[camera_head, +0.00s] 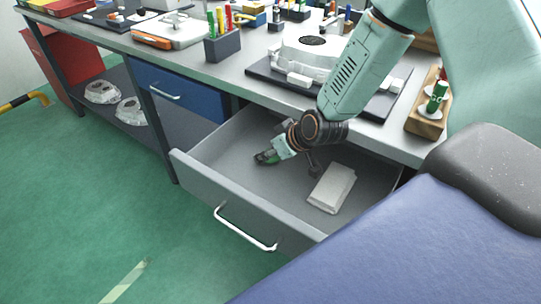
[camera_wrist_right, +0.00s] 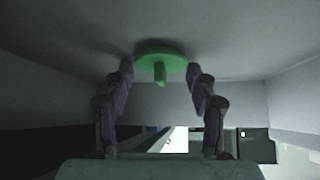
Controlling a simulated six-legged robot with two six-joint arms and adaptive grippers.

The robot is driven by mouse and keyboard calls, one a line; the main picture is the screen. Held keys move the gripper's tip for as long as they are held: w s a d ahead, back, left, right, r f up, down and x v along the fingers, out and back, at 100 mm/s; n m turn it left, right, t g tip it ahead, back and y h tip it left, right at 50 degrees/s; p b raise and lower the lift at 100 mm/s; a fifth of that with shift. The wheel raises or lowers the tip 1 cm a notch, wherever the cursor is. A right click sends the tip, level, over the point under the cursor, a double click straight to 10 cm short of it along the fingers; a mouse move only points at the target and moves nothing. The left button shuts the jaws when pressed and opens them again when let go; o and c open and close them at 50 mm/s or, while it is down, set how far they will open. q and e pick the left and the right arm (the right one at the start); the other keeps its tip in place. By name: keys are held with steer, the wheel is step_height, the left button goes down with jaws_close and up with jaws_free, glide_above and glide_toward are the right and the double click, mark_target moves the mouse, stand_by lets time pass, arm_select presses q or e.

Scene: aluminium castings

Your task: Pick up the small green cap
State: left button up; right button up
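The small green cap (camera_wrist_right: 160,62) shows in the right wrist view as a round disc with a short stem, against the grey drawer surface. My right gripper (camera_wrist_right: 161,70) is open, with one dark fingertip on each side of the cap. The fingertips are close to its rim; I cannot tell whether they touch it. In the head view my right gripper (camera_head: 264,158) reaches down inside the open drawer (camera_head: 225,160), and the cap is mostly hidden or hard to separate from it. My left gripper is in neither view.
A pale flat block (camera_head: 332,188) lies in the drawer, right of the gripper. The drawer walls surround the hand. Above is the workbench (camera_head: 240,68) with a white casting (camera_head: 305,58), a dark pen holder (camera_head: 223,48) and a wooden block (camera_head: 425,122).

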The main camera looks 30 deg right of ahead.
steer(key=c, duration=0.3)
steer(key=shift+r, duration=0.1)
steer(key=shift+c, duration=0.2)
steer(key=shift+r+p, duration=0.35)
steer(key=shift+r, duration=0.05)
steer(key=shift+s+a+r, duration=0.15)
steer(key=shift+a+r, duration=0.05)
steer(key=shift+r, duration=0.05)
steer(key=s+a, duration=0.1)
steer(key=s+a+p, duration=0.1)
steer(key=shift+s+a+r, duration=0.2)
steer(key=shift+a+r, duration=0.2)
step_height(320, 180, up, 13)
steer(key=p, duration=0.7)
